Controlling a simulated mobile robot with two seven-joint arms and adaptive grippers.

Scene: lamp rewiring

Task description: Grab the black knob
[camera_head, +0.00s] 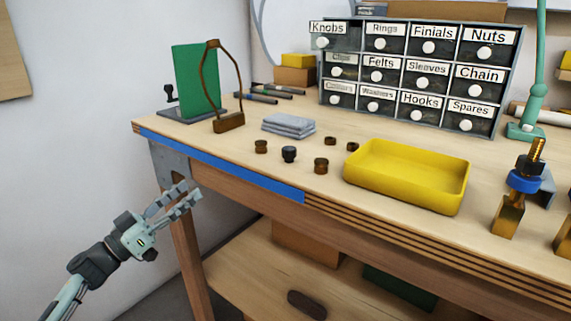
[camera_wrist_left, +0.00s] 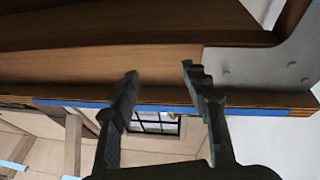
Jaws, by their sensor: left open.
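The black knob (camera_head: 289,154) stands upright on the bench top in the head view, between two brown knobs (camera_head: 261,147) (camera_head: 321,166). Nothing touches it. My left gripper (camera_head: 182,198) is open and empty, in front of and below the bench's blue-taped front edge, to the left of the knob and well apart from it. In the left wrist view its two fingers (camera_wrist_left: 158,85) are spread, with the bench's wooden underside and edge behind them. The black knob is not in that wrist view. My right gripper is not in view.
A yellow tray (camera_head: 407,200) sits right of the knobs. A folded grey cloth (camera_head: 288,126) lies behind them. A wire frame (camera_head: 229,122) stands by a green panel (camera_head: 195,80). Labelled drawers (camera_head: 412,75) stand at the back. Blue tape (camera_head: 225,168) runs along the front edge.

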